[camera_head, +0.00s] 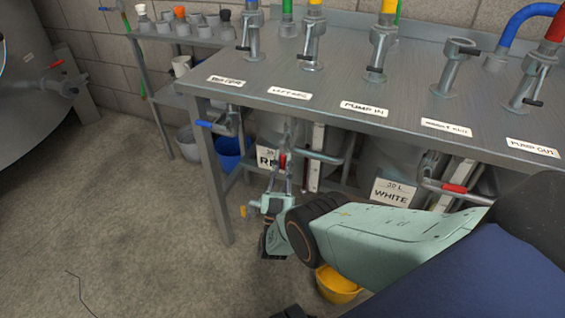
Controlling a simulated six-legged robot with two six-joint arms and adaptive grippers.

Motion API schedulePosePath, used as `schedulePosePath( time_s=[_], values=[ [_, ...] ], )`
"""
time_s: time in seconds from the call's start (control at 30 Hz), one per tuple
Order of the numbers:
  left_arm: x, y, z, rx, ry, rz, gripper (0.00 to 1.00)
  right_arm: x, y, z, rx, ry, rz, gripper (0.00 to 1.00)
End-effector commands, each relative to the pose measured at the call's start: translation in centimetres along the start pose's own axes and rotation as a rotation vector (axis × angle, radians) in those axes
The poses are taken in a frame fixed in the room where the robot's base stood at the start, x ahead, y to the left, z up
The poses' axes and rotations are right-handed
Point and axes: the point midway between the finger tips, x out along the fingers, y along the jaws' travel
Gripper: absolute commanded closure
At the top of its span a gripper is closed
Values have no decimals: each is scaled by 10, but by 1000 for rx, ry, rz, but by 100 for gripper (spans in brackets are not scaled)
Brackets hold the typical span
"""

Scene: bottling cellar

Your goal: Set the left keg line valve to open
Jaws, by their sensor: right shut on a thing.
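The left keg line valve (289,132) hangs under the table edge, below the label "LEFT KEG" (290,93). Its grey outlet pipe (321,157) runs to the right. My right arm comes in from the right, and its gripper (282,170) is at the valve from below. The fingers are shut on the valve's red handle (282,160), of which only a small part shows between them. The handle's exact angle is hard to tell because the fingers cover it. My left gripper is not in view.
A blue-handled valve (205,124) hangs to the left, and a red-handled valve (455,188) to the right. The steel table (400,118) has a leg (213,180) left of my gripper. A yellow bucket (337,285) stands below my forearm. The left floor is clear.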

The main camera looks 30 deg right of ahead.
Motion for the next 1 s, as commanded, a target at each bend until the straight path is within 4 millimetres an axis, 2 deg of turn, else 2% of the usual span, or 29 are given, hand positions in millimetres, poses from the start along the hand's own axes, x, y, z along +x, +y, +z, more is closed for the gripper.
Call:
schedulePosePath(
  time_s=[0.63, 0.67, 0.9, 1.0],
  values=[
    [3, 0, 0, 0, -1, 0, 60, 5, 1, 1, 39, 12, 35, 100],
    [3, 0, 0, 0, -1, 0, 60, 5, 0, 1, 39, 11, 35, 84],
    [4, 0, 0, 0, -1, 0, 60, 4, 0, 0, 37, 10, 34, 63],
    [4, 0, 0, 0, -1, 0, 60, 4, 0, 0, 36, 10, 33, 62]
  ],
)
